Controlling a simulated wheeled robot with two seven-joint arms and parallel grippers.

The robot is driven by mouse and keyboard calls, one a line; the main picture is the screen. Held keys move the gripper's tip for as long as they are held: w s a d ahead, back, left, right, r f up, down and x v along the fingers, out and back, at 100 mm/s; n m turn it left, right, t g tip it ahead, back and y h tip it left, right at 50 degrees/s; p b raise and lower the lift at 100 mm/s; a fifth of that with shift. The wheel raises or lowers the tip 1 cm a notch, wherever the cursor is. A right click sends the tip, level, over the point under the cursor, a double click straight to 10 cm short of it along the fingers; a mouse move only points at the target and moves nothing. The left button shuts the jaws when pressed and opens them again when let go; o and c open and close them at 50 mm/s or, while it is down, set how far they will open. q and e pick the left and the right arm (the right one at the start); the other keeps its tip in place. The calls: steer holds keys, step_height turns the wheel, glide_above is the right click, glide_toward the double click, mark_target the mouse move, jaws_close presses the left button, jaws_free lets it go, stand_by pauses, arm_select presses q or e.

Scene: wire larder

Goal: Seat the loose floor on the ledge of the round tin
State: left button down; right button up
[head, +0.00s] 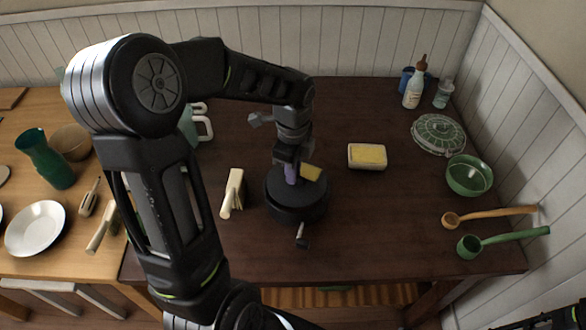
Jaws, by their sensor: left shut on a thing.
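The round tin (297,211) is dark, almost black, and stands on the dark brown table near its middle. A dark flat round surface, which looks like the loose floor (284,184), shows at the top of the tin. I cannot tell whether it lies level on the ledge. My left gripper (291,172) points down over the tin, shut on a small purple upright piece (291,174) that appears to rise from this surface. A yellow piece (311,172) shows beside the fingers. My arm and the gripper hide the far side of the tin. My right gripper does not show.
A butter dish (367,157) stands right of the tin, a cream-coloured block (232,194) to its left. A small dark-ended tool (301,236) lies close in front. Ladles (497,241), a green bowl (469,175) and bottles (413,92) are at the right. Table between is clear.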

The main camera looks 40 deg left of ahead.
arm_select(q)
steer(key=shift+f, duration=0.15)
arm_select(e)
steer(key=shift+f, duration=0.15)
arm_select(q)
steer(key=shift+p, duration=0.45)
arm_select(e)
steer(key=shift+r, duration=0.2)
arm_select(q)
steer(key=shift+f, duration=0.2)
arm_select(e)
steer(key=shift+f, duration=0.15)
